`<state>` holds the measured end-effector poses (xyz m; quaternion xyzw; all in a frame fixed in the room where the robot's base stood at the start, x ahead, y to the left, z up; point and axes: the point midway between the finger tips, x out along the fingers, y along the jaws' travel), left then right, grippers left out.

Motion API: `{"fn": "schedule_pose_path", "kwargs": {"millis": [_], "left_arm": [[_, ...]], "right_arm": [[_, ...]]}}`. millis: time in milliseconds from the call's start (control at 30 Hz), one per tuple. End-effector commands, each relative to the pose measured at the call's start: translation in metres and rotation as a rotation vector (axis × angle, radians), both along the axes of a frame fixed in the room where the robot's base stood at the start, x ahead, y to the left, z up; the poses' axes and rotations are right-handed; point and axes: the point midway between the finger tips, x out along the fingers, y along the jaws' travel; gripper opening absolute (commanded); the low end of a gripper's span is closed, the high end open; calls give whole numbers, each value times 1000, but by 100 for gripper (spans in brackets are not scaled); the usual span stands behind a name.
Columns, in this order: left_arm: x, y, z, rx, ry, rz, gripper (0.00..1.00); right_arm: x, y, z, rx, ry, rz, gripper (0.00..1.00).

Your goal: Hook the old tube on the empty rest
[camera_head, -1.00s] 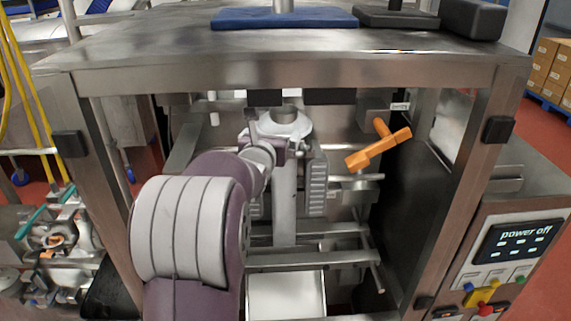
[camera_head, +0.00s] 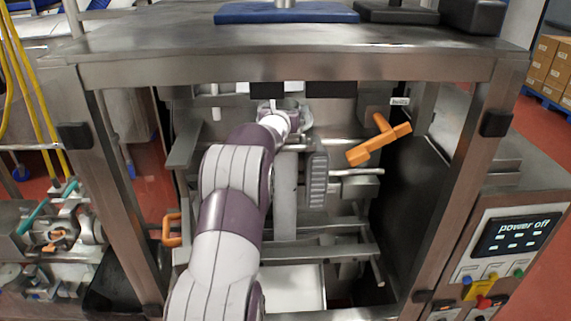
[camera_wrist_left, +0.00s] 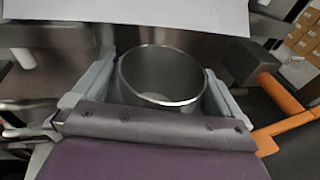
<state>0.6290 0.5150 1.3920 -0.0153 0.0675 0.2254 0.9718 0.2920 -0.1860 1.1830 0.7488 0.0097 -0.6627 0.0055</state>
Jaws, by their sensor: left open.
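The old tube (camera_head: 285,195) is a steel pipe standing upright in the middle of the machine frame. Its round open top (camera_wrist_left: 162,75) shows in the left wrist view. My left gripper (camera_head: 287,112) is at the tube's upper end, partly hidden behind my own wrist in the head view. In the left wrist view its two grey fingers (camera_wrist_left: 160,85) stand apart, one on each side of the tube's rim. I cannot tell whether they touch it. I cannot make out the empty rest with certainty. My right gripper is not in view.
An orange handle (camera_head: 380,143) sticks out right of the tube, close to the right finger in the wrist view (camera_wrist_left: 283,128). Another orange handle (camera_head: 172,230) is at the lower left. Frame posts (camera_head: 470,190) bound the opening. A white sheet (camera_wrist_left: 150,12) hangs beyond the tube.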

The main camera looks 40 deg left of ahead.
Motion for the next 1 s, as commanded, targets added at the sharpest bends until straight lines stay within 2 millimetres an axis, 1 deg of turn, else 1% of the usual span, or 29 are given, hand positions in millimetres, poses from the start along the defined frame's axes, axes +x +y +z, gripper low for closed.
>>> {"fn": "schedule_pose_path", "kwargs": {"millis": [167,200,267,300,367,400,433,667,1000], "left_arm": [[0,0,-2,-2,4,0,100],[0,0,-3,-2,4,0,97],[0,0,-3,-3,5,0,77],[0,0,-4,-3,6,0,64],[0,0,-4,-4,7,0,45],[0,0,-4,-4,8,0,32],[0,0,2,1,-3,-1,30],[0,0,2,1,0,-1,30],[0,0,10,1,-1,-1,30]], "right_arm": [[0,0,0,0,0,0,0],[0,0,0,0,0,0,0],[0,0,0,0,0,0,0],[0,0,0,0,0,0,0],[0,0,0,0,0,0,0],[0,0,0,0,0,0,0],[0,0,0,0,0,0,0],[0,0,1,0,0,0,0],[0,0,2,0,0,0,0]]}}
